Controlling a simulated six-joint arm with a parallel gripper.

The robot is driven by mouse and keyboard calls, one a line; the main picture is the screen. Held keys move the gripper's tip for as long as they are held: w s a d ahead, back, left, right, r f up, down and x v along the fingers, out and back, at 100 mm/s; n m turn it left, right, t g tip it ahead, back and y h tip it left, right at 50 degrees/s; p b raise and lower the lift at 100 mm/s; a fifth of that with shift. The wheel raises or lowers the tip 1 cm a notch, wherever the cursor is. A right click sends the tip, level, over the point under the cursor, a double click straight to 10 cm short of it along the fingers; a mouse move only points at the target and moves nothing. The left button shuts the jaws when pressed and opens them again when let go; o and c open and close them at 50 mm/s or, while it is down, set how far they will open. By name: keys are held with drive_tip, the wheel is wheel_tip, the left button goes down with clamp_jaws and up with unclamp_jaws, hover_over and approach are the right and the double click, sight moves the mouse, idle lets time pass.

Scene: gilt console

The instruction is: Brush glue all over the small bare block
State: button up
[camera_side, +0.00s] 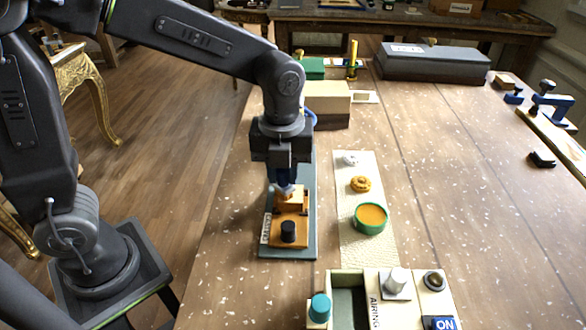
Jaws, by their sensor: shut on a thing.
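My gripper (284,183) points down at a small wooden fixture (289,240) with a black knob and a vertical label, on a blue-grey board. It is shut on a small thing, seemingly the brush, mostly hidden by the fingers. A pale wooden block (299,197) sits at the back of the fixture, right under the fingertips. I cannot tell whether the held thing touches it, or how much glue is on it. A green pot (371,217) of amber glue stands to the right on a cream strip (352,250).
An orange ring (361,184) and a small white piece (349,159) lie behind the pot. A tray marked AIRING (344,273) stands in front, with an ON sign (443,323). A beige box (328,105) and a long grey case (433,65) are behind.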

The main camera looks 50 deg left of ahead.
drive_tip(key=shift+s+a, duration=0.4)
drive_tip(key=shift+w+d, duration=1.75)
drive_tip(key=shift+s+a, duration=1.7)
drive_tip(key=shift+w+d, duration=1.65)
drive_tip(key=shift+w+a, duration=0.3)
drive_tip(key=shift+w, duration=0.1)
drive_tip(key=shift+s+a, duration=1.8)
drive_tip(key=shift+w+d, duration=1.8)
drive_tip(key=shift+s+a+r, duration=0.1)
drive_tip(key=shift+s+a, duration=1.65)
wheel_tip(320, 180, up, 8)
drive_tip(key=shift+f, duration=0.25)
